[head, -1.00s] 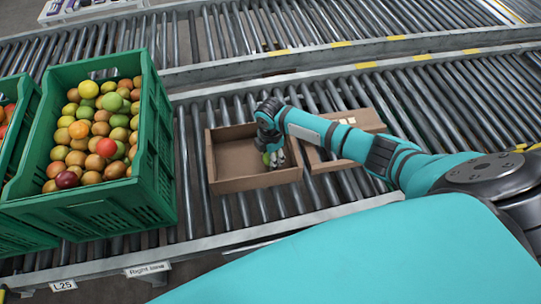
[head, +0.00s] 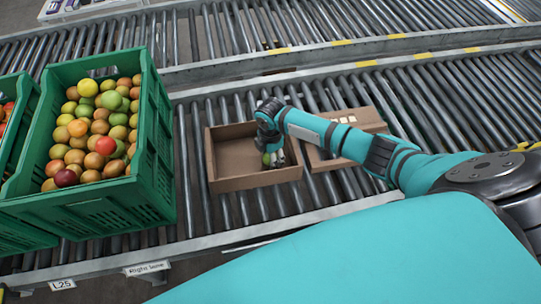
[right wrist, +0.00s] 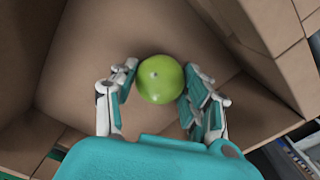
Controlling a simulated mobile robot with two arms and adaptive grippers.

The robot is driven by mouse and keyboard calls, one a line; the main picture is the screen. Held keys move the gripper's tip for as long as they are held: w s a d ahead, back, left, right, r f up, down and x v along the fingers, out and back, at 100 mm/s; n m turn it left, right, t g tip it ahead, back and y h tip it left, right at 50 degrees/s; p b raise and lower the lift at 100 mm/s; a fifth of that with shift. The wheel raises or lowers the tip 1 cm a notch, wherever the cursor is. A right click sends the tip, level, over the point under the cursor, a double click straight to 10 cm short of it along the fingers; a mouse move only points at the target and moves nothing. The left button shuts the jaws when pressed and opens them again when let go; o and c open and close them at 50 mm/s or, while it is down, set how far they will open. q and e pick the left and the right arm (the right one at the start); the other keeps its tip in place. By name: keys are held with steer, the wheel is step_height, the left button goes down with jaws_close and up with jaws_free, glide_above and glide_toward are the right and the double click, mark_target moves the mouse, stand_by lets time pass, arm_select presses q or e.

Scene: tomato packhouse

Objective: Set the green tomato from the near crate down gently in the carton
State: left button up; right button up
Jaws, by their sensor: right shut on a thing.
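The green tomato (right wrist: 160,79) is between the two fingers of my right gripper (right wrist: 158,92), which is shut on it, in the right wrist view. The gripper is down inside the open brown carton (head: 225,184), near its right side; the carton's brown board also surrounds the tomato in the wrist view (right wrist: 75,60). In the head view my right gripper (head: 275,158) mostly hides the tomato. I cannot tell whether the tomato touches the carton floor. The near green crate (head: 100,207) stands left of the carton, full of mixed tomatoes. My left gripper is not in view.
Another brown carton (head: 361,116) stands to the right of the open one, partly under my right arm. Both are on a roller conveyor (head: 200,205). Another green crate (head: 20,238) is at the left edge. Bare rollers lie between crate and carton.

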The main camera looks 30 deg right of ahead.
steer(key=shift+f, duration=0.15)
steer(key=o, duration=0.9)
steer(key=c, duration=0.3)
step_height(320, 180, up, 2)
steer(key=shift+p, duration=1)
step_height(320, 180, up, 5)
steer(key=p, duration=0.5)
